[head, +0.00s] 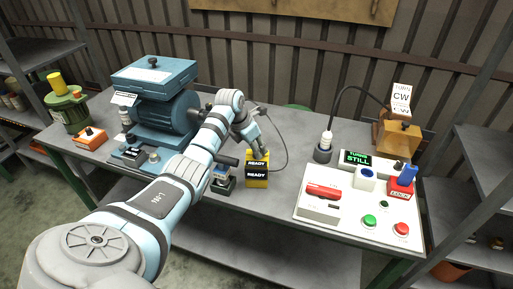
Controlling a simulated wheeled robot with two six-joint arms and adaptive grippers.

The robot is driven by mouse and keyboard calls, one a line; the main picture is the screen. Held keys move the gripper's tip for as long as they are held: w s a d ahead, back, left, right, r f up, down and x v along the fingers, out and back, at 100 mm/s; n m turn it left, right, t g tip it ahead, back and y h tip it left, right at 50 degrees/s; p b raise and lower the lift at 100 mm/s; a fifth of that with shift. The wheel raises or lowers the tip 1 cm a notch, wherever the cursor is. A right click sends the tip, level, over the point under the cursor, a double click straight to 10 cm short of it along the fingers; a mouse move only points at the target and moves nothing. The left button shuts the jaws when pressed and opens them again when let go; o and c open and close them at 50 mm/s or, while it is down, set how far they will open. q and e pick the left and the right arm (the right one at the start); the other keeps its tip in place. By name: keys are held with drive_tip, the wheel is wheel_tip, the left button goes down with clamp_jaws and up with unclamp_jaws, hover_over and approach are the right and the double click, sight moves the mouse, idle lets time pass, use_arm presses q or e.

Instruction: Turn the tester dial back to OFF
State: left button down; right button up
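My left gripper (260,156) reaches down from behind to the top of the tester. Its fingertips are at or just above the top edge; I cannot tell whether they touch. The dial cannot be made out and may be hidden by the fingers. The gap between the fingers is too small to judge. My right gripper is not in view.
A blue motor unit (178,116) stands to the left, with an orange box (90,138) beside it. A small dark device (223,180) sits close left of the tester. A white control panel (345,225) with buttons and a TURNS STILL display fills the right side. A thin cable loops behind the tester.

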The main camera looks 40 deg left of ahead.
use_arm(q)
drive_tip(key=n+p, duration=0.2)
drive_tip(key=shift+s+d+r+y+p, duration=0.1)
drive_tip(key=shift+d+r+y+p, duration=0.1)
drive_tip(key=shift+r+y+p, duration=0.2)
drive_tip(key=shift+f+n, duration=0.15)
drive_tip(key=shift+n, duration=0.65)
drive_tip(key=shift+a+f, duration=0.15)
drive_tip(key=shift+f, duration=0.15)
